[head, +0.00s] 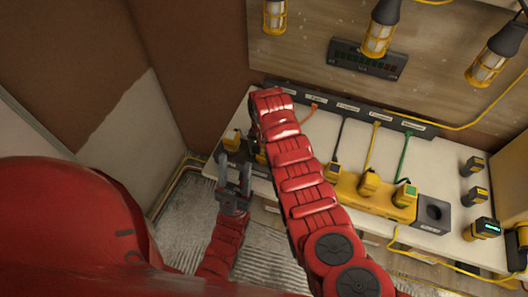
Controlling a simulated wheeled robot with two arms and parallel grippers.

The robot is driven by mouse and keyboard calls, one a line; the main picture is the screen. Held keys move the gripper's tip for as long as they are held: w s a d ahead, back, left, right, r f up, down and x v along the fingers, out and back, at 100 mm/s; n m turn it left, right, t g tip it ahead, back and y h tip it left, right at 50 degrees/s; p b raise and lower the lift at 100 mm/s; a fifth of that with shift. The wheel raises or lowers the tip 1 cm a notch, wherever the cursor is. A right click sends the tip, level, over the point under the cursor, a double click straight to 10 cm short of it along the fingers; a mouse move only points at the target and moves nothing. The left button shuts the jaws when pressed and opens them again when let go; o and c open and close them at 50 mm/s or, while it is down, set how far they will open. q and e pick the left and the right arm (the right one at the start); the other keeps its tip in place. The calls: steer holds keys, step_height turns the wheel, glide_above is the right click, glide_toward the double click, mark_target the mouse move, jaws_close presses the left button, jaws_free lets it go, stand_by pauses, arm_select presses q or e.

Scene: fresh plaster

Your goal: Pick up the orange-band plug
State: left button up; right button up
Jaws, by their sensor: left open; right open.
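An orange cord (309,113) leaves the labelled strip and runs behind the red arm in the middle of the head view. The plug at its end is hidden there, and I see no orange band clearly. My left gripper (233,174) is open and empty at the bench's left front edge, fingers pointing up the picture. The middle arm (309,192) is my right one; its gripper does not show clearly. Plugs on a black cord (332,171), a yellow cord (370,182) and a green cord (405,194) sit on a yellow block right of this arm.
The pale bench (437,240) has dark-ended yellow units (475,196) along its right side. Caged lamps (378,38) hang above. A yellow object (232,140) stands at the bench's left end.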

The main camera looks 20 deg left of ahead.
jaws_close()
steer(key=shift+r, duration=0.1)
stand_by(0.4)
